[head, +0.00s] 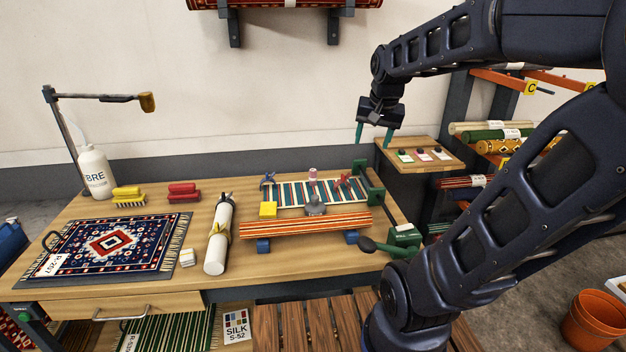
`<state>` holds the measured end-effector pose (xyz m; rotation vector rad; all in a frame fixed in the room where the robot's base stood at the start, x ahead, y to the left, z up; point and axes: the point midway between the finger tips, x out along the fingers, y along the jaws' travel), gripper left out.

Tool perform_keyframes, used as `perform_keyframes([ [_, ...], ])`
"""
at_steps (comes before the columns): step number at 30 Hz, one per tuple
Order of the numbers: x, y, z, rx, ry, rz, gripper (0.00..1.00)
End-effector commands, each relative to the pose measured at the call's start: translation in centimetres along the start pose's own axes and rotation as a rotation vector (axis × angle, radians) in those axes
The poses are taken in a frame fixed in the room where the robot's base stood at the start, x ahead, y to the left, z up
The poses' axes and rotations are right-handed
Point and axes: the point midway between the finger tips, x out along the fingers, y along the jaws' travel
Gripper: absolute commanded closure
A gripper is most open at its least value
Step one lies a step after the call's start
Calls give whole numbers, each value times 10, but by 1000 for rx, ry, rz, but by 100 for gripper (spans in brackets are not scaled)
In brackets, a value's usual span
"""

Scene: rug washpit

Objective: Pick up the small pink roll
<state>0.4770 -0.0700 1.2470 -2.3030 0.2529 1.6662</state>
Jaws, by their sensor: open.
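A small pink roll (312,173) stands at the back edge of the striped runner on the wooden workbench. It is small in the picture, and its lower part is close to the runner's stripes. My gripper (373,138) is above and to the right of the pink roll, beyond the bench's back right corner.
A green bench clamp (371,184) stands right. A white wrapped roll (220,235) lies left.

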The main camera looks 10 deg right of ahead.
Motion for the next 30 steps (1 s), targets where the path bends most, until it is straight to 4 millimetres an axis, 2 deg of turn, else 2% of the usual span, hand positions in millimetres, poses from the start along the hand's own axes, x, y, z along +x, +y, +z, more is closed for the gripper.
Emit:
perform_keyframes([
  [3,11,-14,-29,99,-27,5,42],
  [14,58,-57,-107,405,-93,39,42],
  [23,117,-93,-164,657,-136,89,42],
  [30,176,-123,-202,857,-159,140,42],
])
